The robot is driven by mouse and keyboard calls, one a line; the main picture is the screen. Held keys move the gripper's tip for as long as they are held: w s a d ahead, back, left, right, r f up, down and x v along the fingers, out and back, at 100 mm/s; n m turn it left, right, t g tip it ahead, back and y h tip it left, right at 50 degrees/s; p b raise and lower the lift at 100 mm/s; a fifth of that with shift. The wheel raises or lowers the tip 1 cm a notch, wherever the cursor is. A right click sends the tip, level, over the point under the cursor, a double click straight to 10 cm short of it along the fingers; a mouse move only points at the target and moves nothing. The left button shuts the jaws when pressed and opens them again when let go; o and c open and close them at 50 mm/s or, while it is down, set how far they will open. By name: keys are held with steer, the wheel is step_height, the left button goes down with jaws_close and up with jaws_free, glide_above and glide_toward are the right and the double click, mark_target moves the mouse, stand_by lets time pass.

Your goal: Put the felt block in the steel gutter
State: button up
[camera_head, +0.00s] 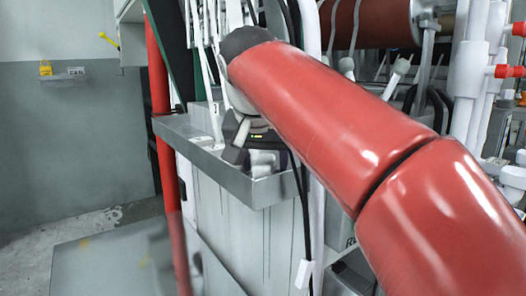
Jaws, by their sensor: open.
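The steel gutter (229,177) is a shallow metal trough with a raised front wall, fixed across the front of the pale machine. My gripper (246,153) hangs down over its right end, partly covered by my red arm. The jaws are open. A small pale grey piece (263,164) shows just behind the front wall at that end, by the gripper. I cannot tell whether it is the felt block or whether it touches the gutter's floor. No other felt block can be made out.
A red upright pipe (158,80) stands left of the gutter. Hoses and a dark cable (299,190) hang around the arm. A red roller (372,22) and white pipes with red fittings (507,71) are behind and right. Floor at the left is mostly clear.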

steer(key=p+v, duration=0.1)
steer(key=v, duration=1.1)
steer(key=shift+s, duration=0.15)
